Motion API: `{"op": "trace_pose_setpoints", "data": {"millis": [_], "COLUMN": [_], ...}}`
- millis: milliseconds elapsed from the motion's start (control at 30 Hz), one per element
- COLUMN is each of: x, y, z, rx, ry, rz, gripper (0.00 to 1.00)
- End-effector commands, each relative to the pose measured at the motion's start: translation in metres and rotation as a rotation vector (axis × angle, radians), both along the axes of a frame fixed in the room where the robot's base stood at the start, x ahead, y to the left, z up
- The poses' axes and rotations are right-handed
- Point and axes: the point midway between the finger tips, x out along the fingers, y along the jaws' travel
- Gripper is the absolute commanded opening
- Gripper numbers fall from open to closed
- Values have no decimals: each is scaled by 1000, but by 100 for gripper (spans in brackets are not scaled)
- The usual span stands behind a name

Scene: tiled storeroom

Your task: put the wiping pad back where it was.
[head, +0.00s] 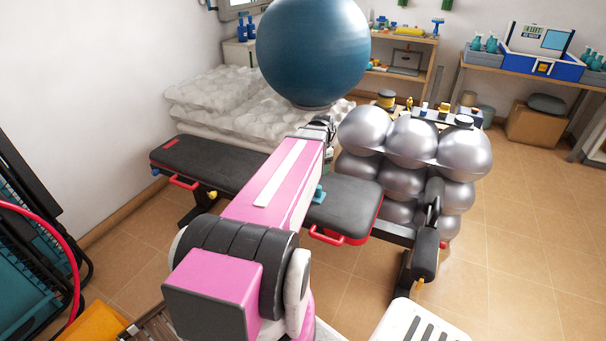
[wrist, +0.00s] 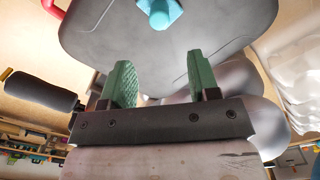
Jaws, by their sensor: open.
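A small light-blue piece (head: 318,194), which may be the wiping pad or part of it, rests on the black seat of the weight bench (head: 345,207), beside my pink arm. The arm partly covers it in the head view. In the wrist view the blue piece (wrist: 160,12) shows at the top edge, partly cut off, on the dark bench seat (wrist: 100,30). My gripper (wrist: 160,82) is open, its two green fingers wide apart with nothing between them. The blue piece lies beyond the fingertips, apart from them. In the head view the fingers cannot be made out.
A large blue ball (head: 313,50) and white lumpy foam (head: 215,95) stand behind the bench. Silver balls (head: 412,140) are stacked at its right, near a black roller (head: 425,254). Shelves (head: 415,85) and a workbench (head: 535,72) line the back. Tiled floor is free at right.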

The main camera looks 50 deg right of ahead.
Motion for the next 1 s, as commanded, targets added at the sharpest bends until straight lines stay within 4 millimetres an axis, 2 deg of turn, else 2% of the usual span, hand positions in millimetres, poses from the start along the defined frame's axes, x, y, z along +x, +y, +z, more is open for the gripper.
{"op": "trace_pose_setpoints", "data": {"millis": [267,367,433,700,1000], "x": [2,14,28,103,171], "y": [2,10,22,90,176], "z": [1,0,-2,-12,-22], "rx": [0,0,0,-3,-7], "ry": [0,0,0,-1,-2], "rz": [6,42,90,358,663], "gripper": [56,56,56,56,56]}}
